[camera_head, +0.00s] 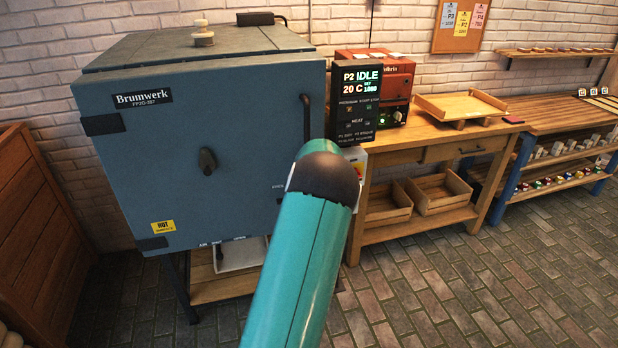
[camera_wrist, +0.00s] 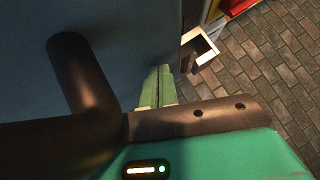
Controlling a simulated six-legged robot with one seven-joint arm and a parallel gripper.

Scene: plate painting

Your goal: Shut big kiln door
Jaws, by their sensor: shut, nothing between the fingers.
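The big kiln (camera_head: 150,140) is blue and labelled Brumwerk. Its door (camera_head: 240,110) faces me and looks flush with the body, with no gap showing; my arm hides its lower right part. A dark vertical handle (camera_head: 307,119) is near the door's right edge. My gripper is hidden behind my teal arm in the head view. In the wrist view my gripper (camera_wrist: 158,86) has its green fingers together and empty, close to the blue door surface (camera_wrist: 130,40) by its edge. A thick dark bar (camera_wrist: 80,75) stands left of the fingers; I cannot tell which part it is.
A control box (camera_head: 360,100) reading IDLE and a small red kiln (camera_head: 402,72) are right of the big kiln. A wooden table (camera_head: 440,135) with crates (camera_head: 390,205) below stands there. A wooden cabinet (camera_head: 35,220) is at left. The brick floor (camera_head: 470,290) is clear at front right.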

